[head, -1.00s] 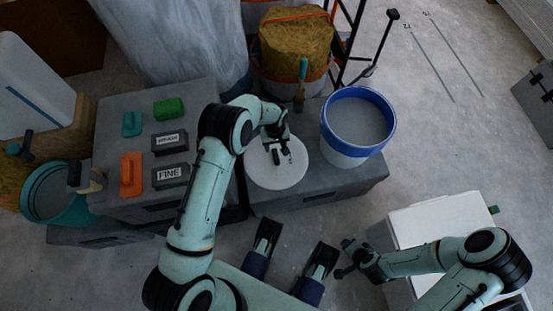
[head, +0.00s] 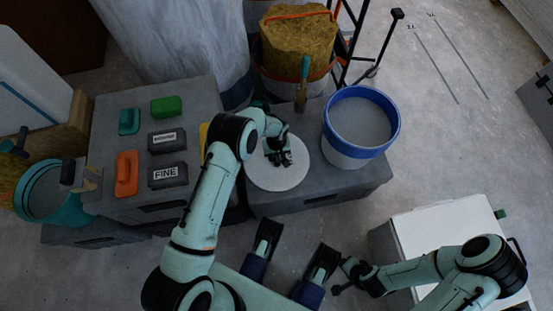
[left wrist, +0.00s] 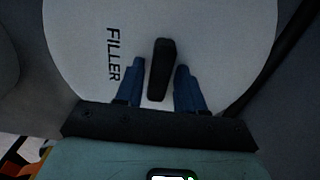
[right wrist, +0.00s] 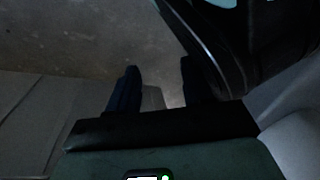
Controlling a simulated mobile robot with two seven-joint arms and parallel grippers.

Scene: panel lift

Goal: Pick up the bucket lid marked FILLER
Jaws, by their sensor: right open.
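The white round bucket lid (head: 278,178) lies flat on a grey box in the head view. In the left wrist view the lid (left wrist: 85,30) shows the word FILLER and a black bar handle (left wrist: 161,62). My left gripper (left wrist: 160,80) is open, with its blue fingers on either side of the handle and gaps to it on both sides. In the head view my left gripper (head: 281,160) is over the lid and hides the handle. My right gripper (right wrist: 157,80) is open and empty, low at the right by the white-topped box.
A blue-rimmed bucket (head: 361,125) stands right of the lid on the same grey box (head: 330,190). A trowel-like tool with a green handle (head: 304,75) stands behind it. A grey case with FINE and other blocks (head: 110,200) is at left. A white-topped box (head: 440,215) is at right.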

